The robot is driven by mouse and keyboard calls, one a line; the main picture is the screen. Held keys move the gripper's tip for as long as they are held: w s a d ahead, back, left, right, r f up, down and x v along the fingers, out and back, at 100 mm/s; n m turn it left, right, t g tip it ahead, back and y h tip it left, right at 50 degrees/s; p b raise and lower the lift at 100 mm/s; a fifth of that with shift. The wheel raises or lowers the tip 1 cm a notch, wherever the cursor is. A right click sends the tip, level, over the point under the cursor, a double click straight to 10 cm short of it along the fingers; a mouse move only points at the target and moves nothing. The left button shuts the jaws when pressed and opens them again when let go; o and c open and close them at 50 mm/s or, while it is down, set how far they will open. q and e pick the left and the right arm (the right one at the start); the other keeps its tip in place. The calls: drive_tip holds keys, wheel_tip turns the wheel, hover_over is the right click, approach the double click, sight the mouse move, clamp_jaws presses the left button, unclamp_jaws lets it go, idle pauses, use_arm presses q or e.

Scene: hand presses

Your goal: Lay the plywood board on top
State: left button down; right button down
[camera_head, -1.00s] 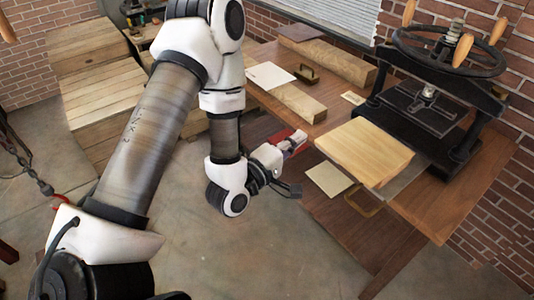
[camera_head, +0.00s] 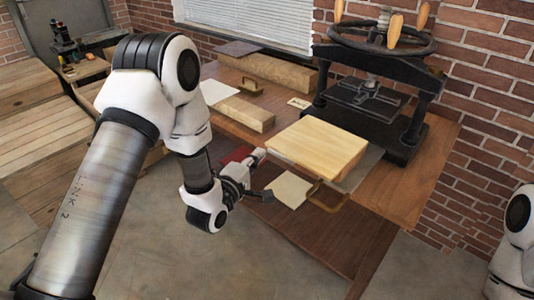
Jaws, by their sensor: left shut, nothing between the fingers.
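A pale plywood board (camera_head: 318,146) lies flat on the table in front of the press (camera_head: 372,90). A grey sheet (camera_head: 362,168) shows beneath its right side; what else is under it is hidden. My left gripper (camera_head: 257,174) is shut and empty, left of the board's near-left corner, apart from the board as far as I can tell. My right arm shows only as a white link at the right edge; its gripper is out of view.
A dark red item (camera_head: 238,155) lies behind my left gripper. Wooden beams (camera_head: 242,112) and a white paper (camera_head: 217,92) are farther back. The table's front strip is clear.

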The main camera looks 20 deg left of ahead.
sight(276, 150)
use_arm(q)
drive_tip(key=shift+w+d, duration=0.8)
drive_tip(key=shift+d, duration=0.35)
drive_tip(key=shift+w+d, duration=0.5)
drive_tip(key=shift+d, duration=0.25)
drive_tip(key=shift+a, duration=0.2)
